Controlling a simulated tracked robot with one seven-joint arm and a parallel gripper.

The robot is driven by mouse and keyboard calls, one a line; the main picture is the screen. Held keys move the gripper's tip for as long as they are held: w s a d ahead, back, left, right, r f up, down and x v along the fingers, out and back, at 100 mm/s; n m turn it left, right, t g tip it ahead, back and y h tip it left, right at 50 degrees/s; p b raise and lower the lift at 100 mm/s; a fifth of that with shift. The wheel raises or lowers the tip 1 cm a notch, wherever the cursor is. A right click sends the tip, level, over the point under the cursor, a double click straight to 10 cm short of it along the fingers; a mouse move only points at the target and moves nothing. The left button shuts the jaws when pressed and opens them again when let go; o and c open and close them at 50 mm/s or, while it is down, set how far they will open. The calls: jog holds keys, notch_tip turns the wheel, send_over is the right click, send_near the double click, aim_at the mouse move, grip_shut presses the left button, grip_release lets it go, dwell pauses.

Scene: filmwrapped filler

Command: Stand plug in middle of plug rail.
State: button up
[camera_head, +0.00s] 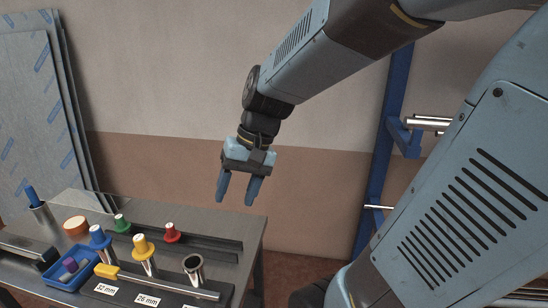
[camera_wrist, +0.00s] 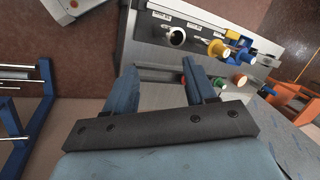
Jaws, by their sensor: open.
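The dark plug rail (camera_head: 205,243) runs along the back of the steel table. A green plug (camera_head: 121,223) is at its left and a red plug (camera_head: 171,232) is to the right, with a gap between them. In front, a blue-topped plug (camera_head: 98,238) and a yellow-topped plug (camera_head: 143,246) sit at metal tubes. An open metal tube (camera_head: 193,267) with a dark mouth stands to their right. Which plug the task means cannot be told. My gripper (camera_head: 236,201) is open and empty, in the air above the table's right side; its spread fingers also show in the wrist view (camera_wrist: 160,68).
A blue tray (camera_head: 52,279) holds small blue and purple pieces. A yellow-handled rod (camera_head: 170,283) lies along the front. An orange disc (camera_head: 76,226) and a metal cup (camera_head: 41,213) with a blue item are at left. A blue rack (camera_head: 385,150) stands right of the table.

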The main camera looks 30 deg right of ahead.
jog(key=s+d+r+n+t+h, duration=0.2)
jog(key=s+d+r+t+h, duration=0.1)
jog(key=d+r+t+h, duration=0.1)
notch_tip(320, 180, up, 4)
jog(key=d+t, duration=0.1)
jog(key=d, duration=0.1)
jog(key=shift+s+d+f, duration=0.2)
jog(key=shift+d+f, duration=0.05)
jog(key=shift+d, duration=0.15)
jog(key=shift+c, duration=0.5)
dwell(0.6)
